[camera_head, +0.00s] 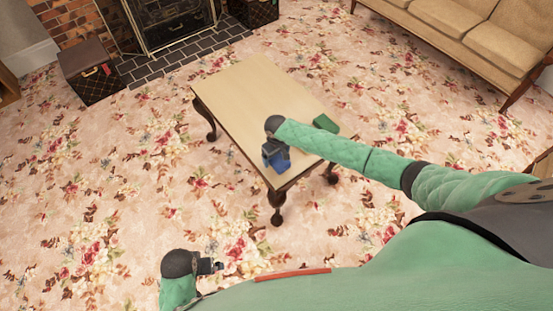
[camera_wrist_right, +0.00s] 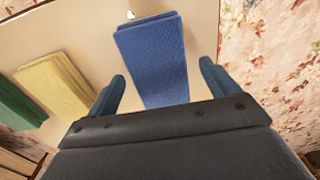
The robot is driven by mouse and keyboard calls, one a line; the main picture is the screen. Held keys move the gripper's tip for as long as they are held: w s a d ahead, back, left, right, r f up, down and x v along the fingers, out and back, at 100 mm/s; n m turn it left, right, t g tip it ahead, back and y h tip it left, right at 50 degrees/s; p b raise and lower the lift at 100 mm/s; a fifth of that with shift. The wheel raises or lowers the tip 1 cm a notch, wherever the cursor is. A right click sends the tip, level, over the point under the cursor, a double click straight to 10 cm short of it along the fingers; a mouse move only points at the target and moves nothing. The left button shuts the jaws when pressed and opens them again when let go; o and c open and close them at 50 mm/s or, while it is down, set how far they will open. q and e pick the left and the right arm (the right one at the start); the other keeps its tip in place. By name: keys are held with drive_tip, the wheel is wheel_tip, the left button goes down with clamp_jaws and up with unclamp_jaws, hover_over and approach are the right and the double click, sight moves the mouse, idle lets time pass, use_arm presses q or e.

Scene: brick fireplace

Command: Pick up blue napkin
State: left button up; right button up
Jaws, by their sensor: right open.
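The blue napkin (camera_wrist_right: 155,55) is a folded rectangle on the pale wooden table (camera_head: 250,85), near the table's front left edge. In the wrist view it lies between and beyond the two fingers of my right gripper (camera_wrist_right: 162,74). This gripper is open, with nothing held. In the head view my right gripper (camera_head: 276,155) is over the near end of the table, and it mostly hides the napkin. My left gripper (camera_head: 215,267) is low at the bottom left, away from the table; its finger opening is too small to judge.
A yellow napkin (camera_wrist_right: 55,88) and a green napkin (camera_wrist_right: 18,105) lie left of the blue one in the wrist view. A sofa (camera_head: 470,35) stands at the upper right, a fireplace (camera_head: 170,20) at the top. Floral carpet surrounds the table.

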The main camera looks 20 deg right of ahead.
drive_tip(key=shift+f, duration=0.2)
drive_tip(key=c, duration=1.1)
drive_tip(key=shift+o, duration=0.2)
drive_tip(key=shift+r, duration=0.1)
